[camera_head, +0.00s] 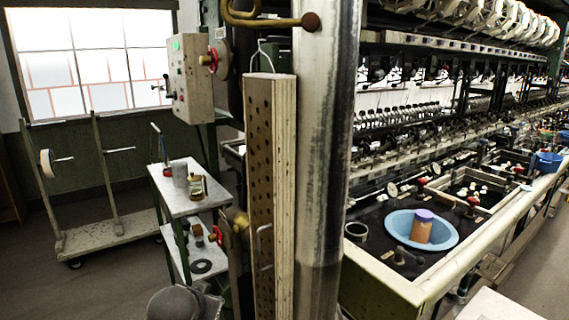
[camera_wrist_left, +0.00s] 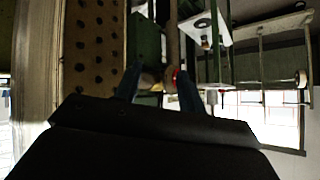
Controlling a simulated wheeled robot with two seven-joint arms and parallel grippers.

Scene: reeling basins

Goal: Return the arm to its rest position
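My left gripper (camera_wrist_left: 158,72) shows in the left wrist view, with two dark bluish fingers spread apart. I see nothing held between them; a red valve handle (camera_wrist_left: 174,77) shows behind the gap. The fingers point toward the perforated board and the green stand, but I cannot tell how far away these are. In the head view, a grey rounded part at the bottom edge looks like a link of my left arm; the left fingers are not visible there. My right gripper is in neither view.
A tall metal column (camera_head: 325,150) and a perforated board (camera_head: 262,165) stand close in front. A control box (camera_head: 192,78) hangs left of them. A small cart (camera_head: 190,203) carries jars. A blue basin (camera_head: 398,227) sits in the reeling bench at right. Open floor shows at left.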

